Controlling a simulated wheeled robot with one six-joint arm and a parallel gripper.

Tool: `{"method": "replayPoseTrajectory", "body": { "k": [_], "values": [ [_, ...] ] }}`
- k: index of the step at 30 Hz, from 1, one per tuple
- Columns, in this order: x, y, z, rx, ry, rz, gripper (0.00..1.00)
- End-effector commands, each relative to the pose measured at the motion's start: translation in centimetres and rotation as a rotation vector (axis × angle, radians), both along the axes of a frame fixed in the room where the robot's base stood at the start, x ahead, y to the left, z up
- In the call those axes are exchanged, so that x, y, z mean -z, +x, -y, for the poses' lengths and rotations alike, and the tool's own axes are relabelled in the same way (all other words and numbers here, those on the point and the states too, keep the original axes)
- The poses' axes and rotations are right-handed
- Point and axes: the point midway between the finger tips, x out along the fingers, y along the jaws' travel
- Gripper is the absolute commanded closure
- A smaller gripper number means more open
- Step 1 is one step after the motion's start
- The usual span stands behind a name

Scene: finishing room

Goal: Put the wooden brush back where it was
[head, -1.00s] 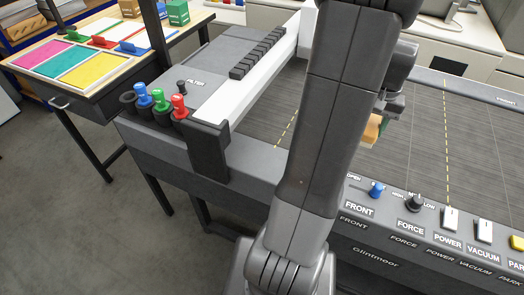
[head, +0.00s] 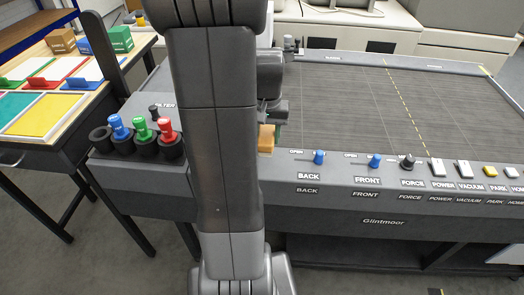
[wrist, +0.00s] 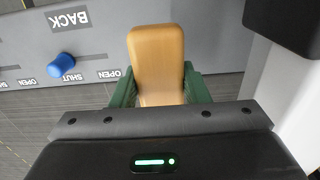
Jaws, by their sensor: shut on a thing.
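The wooden brush (wrist: 157,55) is a tan wooden block with rounded corners, held between the green fingers of my gripper (wrist: 158,90) in the wrist view. Its near end is hidden by the gripper body. In the head view a small part of the brush (head: 266,139) shows beside my arm, near the machine's front-left edge, by the BACK switch (head: 319,157). My gripper (head: 275,118) is mostly hidden behind my arm there. In the wrist view the brush's far end is over the grey front panel, left of a white part. I cannot tell its height above the machine.
The flat dark machine bed (head: 370,100) is clear on the right. Blue, green and red pegs (head: 145,130) stand in black cups at its left corner, beside an empty cup (head: 101,138). A table with coloured sheets (head: 50,115) stands further left.

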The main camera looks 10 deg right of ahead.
Motion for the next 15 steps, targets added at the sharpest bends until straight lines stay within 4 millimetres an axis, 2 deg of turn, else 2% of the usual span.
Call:
{"method": "replayPoseTrajectory", "body": {
  "k": [12,15],
  "values": [
    [4.9,0.0,0.0,0.000,0.001,-0.002,0.95],
    [5.4,0.0,0.0,0.000,0.000,0.000,0.95]
  ]
}}
